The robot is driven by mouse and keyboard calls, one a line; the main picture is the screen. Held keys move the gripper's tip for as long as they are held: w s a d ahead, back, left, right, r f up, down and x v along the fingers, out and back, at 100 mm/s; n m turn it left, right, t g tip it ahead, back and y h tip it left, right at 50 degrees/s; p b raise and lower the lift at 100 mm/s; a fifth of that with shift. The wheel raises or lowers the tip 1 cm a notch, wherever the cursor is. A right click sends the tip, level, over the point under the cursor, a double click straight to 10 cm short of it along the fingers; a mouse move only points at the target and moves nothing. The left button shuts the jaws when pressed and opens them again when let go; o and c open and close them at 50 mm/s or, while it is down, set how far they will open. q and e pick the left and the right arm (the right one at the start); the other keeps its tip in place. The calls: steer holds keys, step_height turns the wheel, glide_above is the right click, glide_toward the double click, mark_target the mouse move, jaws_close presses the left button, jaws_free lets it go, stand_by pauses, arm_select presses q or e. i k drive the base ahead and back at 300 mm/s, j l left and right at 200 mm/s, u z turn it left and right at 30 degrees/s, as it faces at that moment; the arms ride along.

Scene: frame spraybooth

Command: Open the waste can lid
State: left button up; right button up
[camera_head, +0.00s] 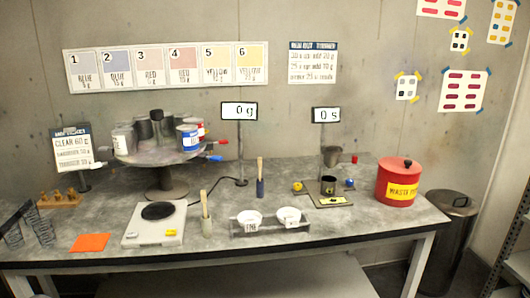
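The red waste can (396,184) stands on the right end of the workbench. It is a round red can with a yellow label whose first letters read as waste. Its red lid (400,165) lies flat on top, closed, with a black knob (407,162) at the centre. Neither of my grippers can be made out in this view, and nothing touches the can or its lid.
The workbench (350,222) holds a turntable with cans (173,150), a scale (157,223), a rack with two white cups (272,222) and a dark cup (328,185). A lidded grey bin (448,225) stands on the floor at right, beside metal shelving (515,240). Dark slatted pieces (36,226) lie far left.

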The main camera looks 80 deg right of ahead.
mark_target(400, 167)
steer(key=z, duration=3.75)
steer(key=i, duration=1.15)
steer(key=z, duration=1.2)
